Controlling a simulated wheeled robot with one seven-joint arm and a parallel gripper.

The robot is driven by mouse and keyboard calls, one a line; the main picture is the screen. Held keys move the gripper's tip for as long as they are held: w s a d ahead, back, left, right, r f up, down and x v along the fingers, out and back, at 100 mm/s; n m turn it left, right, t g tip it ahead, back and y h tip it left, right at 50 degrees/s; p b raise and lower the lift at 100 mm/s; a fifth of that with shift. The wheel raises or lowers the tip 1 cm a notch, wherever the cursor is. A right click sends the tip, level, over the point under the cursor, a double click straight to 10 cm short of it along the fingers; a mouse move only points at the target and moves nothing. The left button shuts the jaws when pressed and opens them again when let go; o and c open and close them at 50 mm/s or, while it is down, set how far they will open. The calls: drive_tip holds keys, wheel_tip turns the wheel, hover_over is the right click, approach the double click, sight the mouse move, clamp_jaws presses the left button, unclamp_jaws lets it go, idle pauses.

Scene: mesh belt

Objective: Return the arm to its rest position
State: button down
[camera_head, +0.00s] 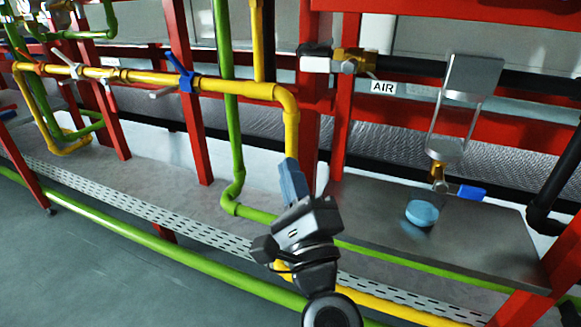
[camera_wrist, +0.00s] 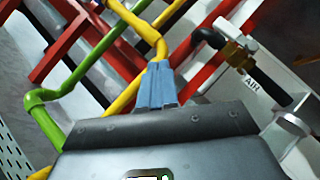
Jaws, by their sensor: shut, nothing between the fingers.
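My gripper (camera_head: 291,178) is in the lower middle of the head view, with its blue-grey fingers pointing up and away. The fingers are together and hold nothing. In the head view they overlap the lower end of a yellow pipe (camera_head: 291,130); I cannot tell whether they touch it. In the wrist view my gripper (camera_wrist: 158,68) shows its closed fingers in the middle, pointing towards the yellow pipe (camera_wrist: 152,35) and red frame bars. My dark arm links run down to the bottom edge of the head view.
A grey shelf (camera_head: 470,235) at right bears a round blue object (camera_head: 422,213) near a blue-handled valve (camera_head: 462,191). Red posts (camera_head: 187,100), a green pipe (camera_head: 229,120) and a perforated tray (camera_head: 120,208) surround my arm. Open floor (camera_head: 70,260) lies at lower left.

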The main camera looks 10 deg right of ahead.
drive_tip(key=s+d+f+n+g+h, duration=0.1)
drive_tip(key=s+d+f+n+g, duration=0.1)
drive_tip(key=s+d+f+n, duration=0.6)
drive_tip(key=s+d+f+n+g+h, duration=0.15)
drive_tip(key=s+f, duration=0.35)
drive_tip(key=s, duration=0.6)
drive_tip(key=s+d+n+g, duration=0.25)
drive_tip(key=s+n, duration=0.35)
drive_tip(key=s, duration=0.5)
drive_tip(key=s+d+n+g, duration=0.25)
drive_tip(key=s+n, duration=0.45)
drive_tip(key=s, duration=0.5)
wheel_tip(320, 180, up, 36)
drive_tip(key=p, duration=3.5)
drive_tip(key=shift+w+d, duration=0.15)
drive_tip(key=shift+d, duration=0.15)
drive_tip(key=shift+f, duration=0.1)
